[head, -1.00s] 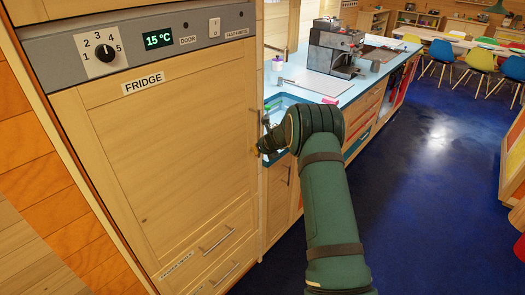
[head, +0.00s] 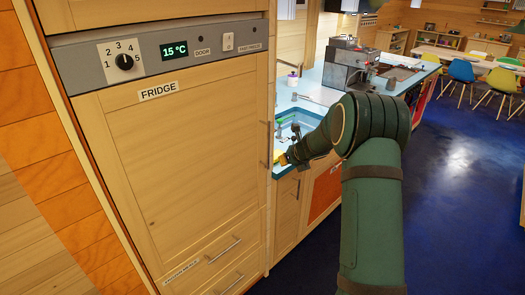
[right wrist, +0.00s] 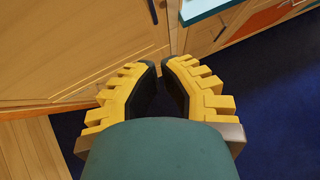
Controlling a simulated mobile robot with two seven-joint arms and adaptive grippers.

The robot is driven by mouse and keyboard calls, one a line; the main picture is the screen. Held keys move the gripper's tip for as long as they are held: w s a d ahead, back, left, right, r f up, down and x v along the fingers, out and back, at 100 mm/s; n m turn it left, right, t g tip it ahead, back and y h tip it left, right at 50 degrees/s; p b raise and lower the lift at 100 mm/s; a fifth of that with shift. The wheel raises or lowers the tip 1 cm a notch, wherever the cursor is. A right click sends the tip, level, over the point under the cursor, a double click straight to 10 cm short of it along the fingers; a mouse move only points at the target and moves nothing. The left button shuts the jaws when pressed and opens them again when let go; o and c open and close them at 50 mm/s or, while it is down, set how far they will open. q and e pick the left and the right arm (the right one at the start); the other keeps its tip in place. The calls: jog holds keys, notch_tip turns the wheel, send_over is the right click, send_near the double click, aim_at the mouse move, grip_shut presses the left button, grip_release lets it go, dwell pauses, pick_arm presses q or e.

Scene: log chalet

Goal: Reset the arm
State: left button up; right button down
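My right arm reaches in from the lower right in the head view. Its yellow-tipped right gripper (head: 283,159) is just right of the fridge's vertical handle (head: 267,146), in front of the counter edge. The right wrist view shows its two yellow fingers (right wrist: 160,66) curving toward each other with a narrow gap between the tips and nothing in it. The fridge (head: 180,160) has a wooden door, which is shut, and a grey panel reading 15 °C. My left gripper is not in view.
A blue-topped counter (head: 315,92) with a sink (head: 303,120) and a coffee machine (head: 350,65) runs back to the right of the fridge. Drawers (head: 215,262) sit below the fridge door. The dark blue floor (head: 460,190) at right is clear. Chairs stand far back.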

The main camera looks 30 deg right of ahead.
jog(key=s+a+f+m+g+y+b, duration=0.1)
jog(key=s+a+f+m+y+b, duration=0.15)
jog(key=a+f+m, duration=0.9)
jog(key=s+a+f+m+g+y+b, duration=0.15)
jog(key=s+a+f+m, duration=0.25)
jog(key=a+f+m, duration=0.8)
jog(key=s+a+f+m+g+b, duration=0.2)
jog(key=s+a+f+m, duration=0.1)
jog(key=s+a+m, duration=0.3)
jog(key=s+a+f+m+g+b, duration=0.2)
jog(key=s+a+m, duration=0.5)
jog(key=s+a, duration=0.4)
jog(key=s+f, duration=0.1)
jog(key=s, duration=0.2)
jog(key=shift+s+a+f+y, duration=0.15)
jog(key=shift+s+f+y, duration=0.05)
jog(key=shift+y, duration=0.2)
